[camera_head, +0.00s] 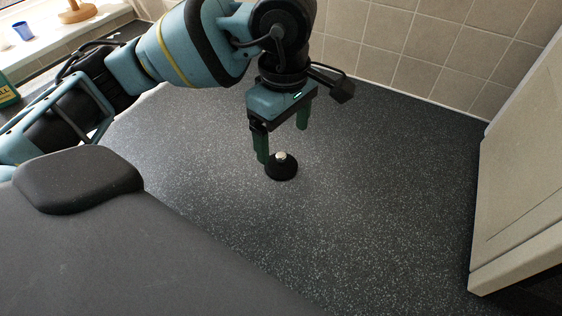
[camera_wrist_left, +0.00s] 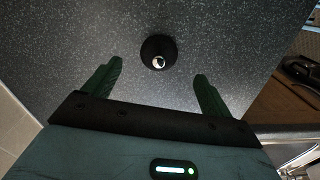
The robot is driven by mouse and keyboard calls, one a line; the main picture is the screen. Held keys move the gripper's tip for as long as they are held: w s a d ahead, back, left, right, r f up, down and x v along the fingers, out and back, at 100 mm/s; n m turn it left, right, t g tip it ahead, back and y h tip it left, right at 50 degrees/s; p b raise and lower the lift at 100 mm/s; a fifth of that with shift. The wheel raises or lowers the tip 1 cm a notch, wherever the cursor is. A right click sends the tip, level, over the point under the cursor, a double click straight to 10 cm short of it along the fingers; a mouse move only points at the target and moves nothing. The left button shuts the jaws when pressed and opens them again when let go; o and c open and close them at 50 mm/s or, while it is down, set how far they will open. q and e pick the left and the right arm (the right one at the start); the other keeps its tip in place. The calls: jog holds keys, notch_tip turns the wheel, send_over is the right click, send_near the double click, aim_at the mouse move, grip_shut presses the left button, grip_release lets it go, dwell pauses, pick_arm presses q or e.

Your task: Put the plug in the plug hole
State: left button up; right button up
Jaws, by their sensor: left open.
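I see no plug hole and no right gripper.
A tiled wall (camera_head: 420,45) runs along the back. A pale cabinet or door panel (camera_head: 525,165) stands at the right. A windowsill at top left holds a blue cup (camera_head: 23,31) and a wooden stand (camera_head: 77,11).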

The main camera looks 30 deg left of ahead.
aim_at(281, 154)
pick_arm(q)
jog(key=shift+a+f, duration=0.15)
jog(key=shift+f, duration=1.25)
jog(key=shift+a+f, duration=0.15)
jog(key=shift+f, duration=1.8)
jog(key=shift+c, duration=0.4)
jog(key=c, duration=1.1)
jog(key=shift+w+r, duration=0.1)
jog(key=shift+r, duration=0.05)
